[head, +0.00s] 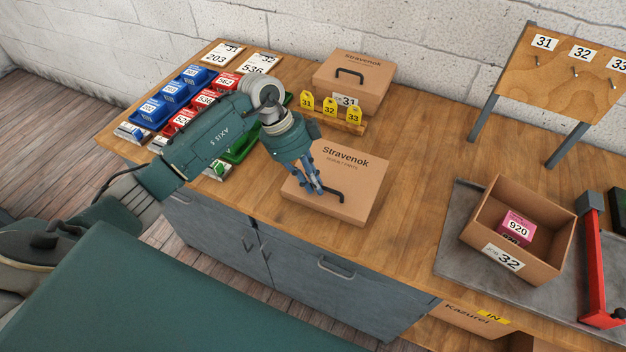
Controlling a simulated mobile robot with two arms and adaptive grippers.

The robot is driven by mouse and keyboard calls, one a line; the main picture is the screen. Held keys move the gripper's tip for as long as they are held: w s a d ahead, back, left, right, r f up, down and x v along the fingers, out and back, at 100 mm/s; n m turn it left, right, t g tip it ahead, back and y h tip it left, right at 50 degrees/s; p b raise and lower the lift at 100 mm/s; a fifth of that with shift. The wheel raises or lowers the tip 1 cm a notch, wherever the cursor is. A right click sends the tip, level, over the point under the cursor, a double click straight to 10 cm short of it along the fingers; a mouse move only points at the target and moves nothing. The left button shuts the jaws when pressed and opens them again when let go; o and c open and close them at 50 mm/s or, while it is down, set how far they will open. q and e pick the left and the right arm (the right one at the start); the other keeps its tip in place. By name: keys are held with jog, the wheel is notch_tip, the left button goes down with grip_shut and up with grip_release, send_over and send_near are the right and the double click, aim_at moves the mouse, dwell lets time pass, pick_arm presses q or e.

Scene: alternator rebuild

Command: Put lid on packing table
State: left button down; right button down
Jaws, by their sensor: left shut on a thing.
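The lid (352,178) is a flat brown cardboard cover marked Stravenok with a dark handle. It lies over the wooden packing table (420,215), near the table's front edge. My left gripper (318,188) reaches down onto the lid from the left and is shut at its dark handle. Whether the lid rests flat on the wood or sits slightly above it, I cannot tell. The fingers hide part of the handle. My right gripper is not in view.
An open box marked 32 (515,262) holds a pink carton (517,227) on a grey mat. A closed box marked 31 (352,83) stands at the back, behind yellow tags (330,107). Blue and red bins (172,92) are left. A hook board (573,70) and red tool (592,260) stand right.

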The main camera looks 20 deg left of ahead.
pick_arm(q)
jog(key=c, duration=1.7)
grip_release()
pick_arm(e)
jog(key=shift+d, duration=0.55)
